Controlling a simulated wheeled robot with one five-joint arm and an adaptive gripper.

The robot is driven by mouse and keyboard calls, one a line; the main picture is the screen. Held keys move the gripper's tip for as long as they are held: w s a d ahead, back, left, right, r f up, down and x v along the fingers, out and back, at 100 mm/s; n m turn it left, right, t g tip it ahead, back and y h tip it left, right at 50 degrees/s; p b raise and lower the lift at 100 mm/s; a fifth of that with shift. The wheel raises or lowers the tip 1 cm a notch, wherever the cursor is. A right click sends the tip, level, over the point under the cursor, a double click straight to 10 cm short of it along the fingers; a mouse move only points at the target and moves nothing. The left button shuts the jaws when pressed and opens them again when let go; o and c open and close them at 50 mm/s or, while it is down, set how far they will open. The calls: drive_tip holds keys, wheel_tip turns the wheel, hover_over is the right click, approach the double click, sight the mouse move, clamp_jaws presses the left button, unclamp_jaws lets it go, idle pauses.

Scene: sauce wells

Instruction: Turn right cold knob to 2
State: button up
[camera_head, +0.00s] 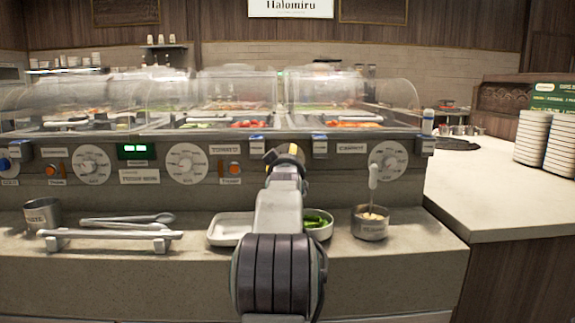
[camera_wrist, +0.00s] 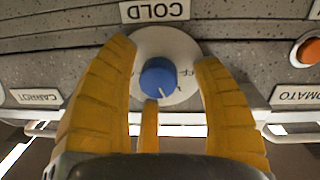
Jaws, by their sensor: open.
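The right cold knob (camera_wrist: 158,78) is a blue knob on a round white dial (camera_wrist: 185,60) below an upside-down COLD label (camera_wrist: 155,11) in the wrist view. A pale pointer mark on it faces the lower edge of that picture. The dial's numbers are mostly too small or covered to read. My gripper (camera_wrist: 164,54) is open, with its yellow fingers around the knob and a visible gap on both sides. In the head view my gripper (camera_head: 285,158) is at the panel between the TOMATO and CARROT labels and hides this knob.
An orange-red button (camera_wrist: 307,51) is beside the dial; large white dials (camera_head: 187,163) (camera_head: 388,160) flank my gripper. Below are a white tray (camera_head: 222,229), a bowl of green food (camera_head: 318,222) and a metal cup (camera_head: 370,224). The right counter (camera_head: 490,195) has free room.

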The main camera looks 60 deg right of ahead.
drive_tip(key=v, duration=1.2)
idle(0.3)
